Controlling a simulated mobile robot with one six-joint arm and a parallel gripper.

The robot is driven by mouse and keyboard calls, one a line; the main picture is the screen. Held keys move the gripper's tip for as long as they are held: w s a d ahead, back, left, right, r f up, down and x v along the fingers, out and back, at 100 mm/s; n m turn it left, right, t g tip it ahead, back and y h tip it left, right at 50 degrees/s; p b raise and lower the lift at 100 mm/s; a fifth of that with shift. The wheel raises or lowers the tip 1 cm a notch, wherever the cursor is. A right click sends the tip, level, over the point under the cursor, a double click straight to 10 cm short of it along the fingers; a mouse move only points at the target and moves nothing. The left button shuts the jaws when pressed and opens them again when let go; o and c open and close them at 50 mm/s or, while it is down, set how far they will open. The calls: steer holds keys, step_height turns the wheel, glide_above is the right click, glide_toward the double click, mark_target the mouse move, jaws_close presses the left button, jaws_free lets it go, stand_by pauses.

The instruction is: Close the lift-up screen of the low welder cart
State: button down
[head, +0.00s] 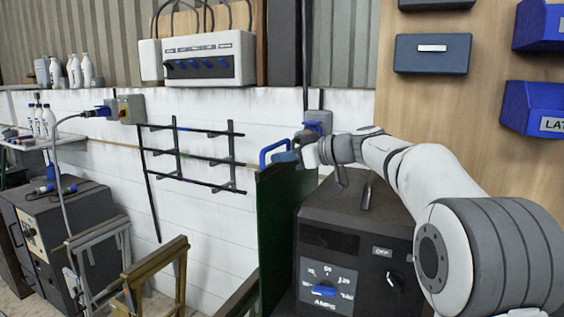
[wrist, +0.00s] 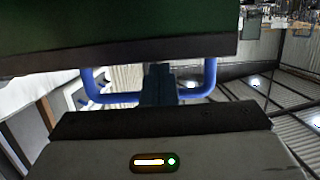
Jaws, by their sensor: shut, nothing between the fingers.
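The low welder cart (head: 345,250) is a dark box with a dial panel, at the lower middle right of the head view. Its dark green screen (head: 278,225) stands upright at the cart's left side, seen nearly edge-on. A blue U-shaped handle (head: 268,153) is at the screen's top edge. My gripper (head: 296,150) is shut and empty, close beside the handle. In the wrist view the screen (wrist: 120,25) fills the top, with the blue handle (wrist: 208,82) below its edge. My finger tips (wrist: 158,75) lie within the handle's outline; contact cannot be told.
Blue bins (head: 535,108) and a grey drawer (head: 432,52) hang on the wooden panel at right. A wall socket box (head: 318,121) is just behind my gripper. A dark rack (head: 190,160) is on the white wall. Wooden trestles (head: 155,280) and another machine (head: 65,235) stand at left.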

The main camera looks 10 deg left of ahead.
mark_target(276, 170)
step_height(276, 170, down, 3)
steer(key=b, duration=0.2)
steer(key=shift+f+b, duration=0.1)
steer(key=shift+b, duration=0.25)
